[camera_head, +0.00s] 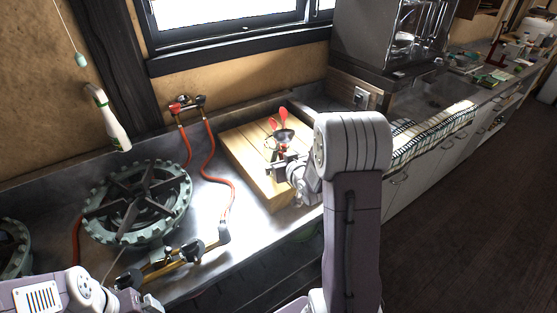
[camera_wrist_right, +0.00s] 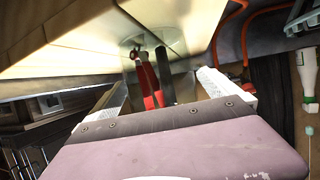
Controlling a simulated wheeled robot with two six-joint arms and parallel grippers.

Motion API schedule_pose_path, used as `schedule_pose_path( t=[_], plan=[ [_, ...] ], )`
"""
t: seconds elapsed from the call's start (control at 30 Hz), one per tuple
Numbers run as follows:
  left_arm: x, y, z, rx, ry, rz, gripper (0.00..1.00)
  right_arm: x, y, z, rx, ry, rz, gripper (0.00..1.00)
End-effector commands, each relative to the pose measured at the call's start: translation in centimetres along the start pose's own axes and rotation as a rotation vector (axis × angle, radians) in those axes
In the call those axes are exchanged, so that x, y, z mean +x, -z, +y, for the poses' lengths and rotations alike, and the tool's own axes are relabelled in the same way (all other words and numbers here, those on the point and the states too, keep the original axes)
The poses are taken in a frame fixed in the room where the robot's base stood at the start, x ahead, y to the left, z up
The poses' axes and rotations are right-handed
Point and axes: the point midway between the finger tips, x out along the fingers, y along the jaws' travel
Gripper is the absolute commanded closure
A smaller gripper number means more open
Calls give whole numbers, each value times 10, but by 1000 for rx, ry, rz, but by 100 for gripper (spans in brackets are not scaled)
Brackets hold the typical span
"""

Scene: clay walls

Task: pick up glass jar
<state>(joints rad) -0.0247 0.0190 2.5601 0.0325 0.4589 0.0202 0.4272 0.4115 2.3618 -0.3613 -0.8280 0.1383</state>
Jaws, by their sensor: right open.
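The glass jar (camera_head: 283,136) stands on a wooden board, with red-ended utensils and a dark one sticking up from it. My right gripper (camera_head: 284,164) is open at the jar's near side and partly covers its lower part. In the right wrist view, the open fingers (camera_wrist_right: 163,88) have the clear jar (camera_wrist_right: 172,48) and its red and black utensils between them; whether they touch the glass I cannot tell. My left arm shows at the lower left of the head view; its gripper (camera_head: 140,300) is cut off by the bottom edge.
The wooden board (camera_head: 247,152) lies on the metal counter against the wall. A gas burner (camera_head: 137,203) with red hoses (camera_head: 211,160) is to the left. A white bottle (camera_head: 108,120) is near the window frame. A striped cloth (camera_head: 432,134) lies by the sink at right.

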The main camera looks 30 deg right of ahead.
Motion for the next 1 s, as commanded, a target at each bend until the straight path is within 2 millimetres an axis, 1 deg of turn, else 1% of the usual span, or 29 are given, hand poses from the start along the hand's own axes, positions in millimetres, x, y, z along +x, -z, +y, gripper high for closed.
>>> schedule_pose_path(
  t=[0.03,0.1,0.33,0.37,0.4,0.47,0.5,0.57,0.6,0.63,0.67,0.87,0.97,1.0],
  plan=[
    [1,0,0,0,0,0,0,8,0,0,0,1,0,0],
    [1,0,0,0,0,0,0,15,0,0,0,0,0,0],
    [1,0,0,0,0,0,0,18,1,0,0,-1,0,0],
    [1,0,0,0,0,0,0,18,1,0,0,-1,0,6],
    [1,0,0,0,0,0,0,18,1,0,0,-1,0,17],
    [1,0,0,0,0,0,0,18,1,0,0,-1,0,33],
    [1,0,0,0,0,0,0,18,1,0,0,-1,0,44],
    [1,0,0,0,0,0,0,18,1,0,0,-1,0,61],
    [1,0,0,0,0,0,0,18,1,0,0,-1,0,72],
    [1,0,0,0,0,0,0,18,1,0,0,-1,0,81],
    [0,0,0,0,0,0,0,18,2,1,0,-1,4,84],
    [0,0,0,0,0,0,0,17,4,1,-1,-1,4,84],
    [-5,1,0,0,0,0,0,12,17,1,-1,-1,8,84],
    [-8,1,0,0,0,0,0,9,25,1,-1,-1,9,84]
  ],
)
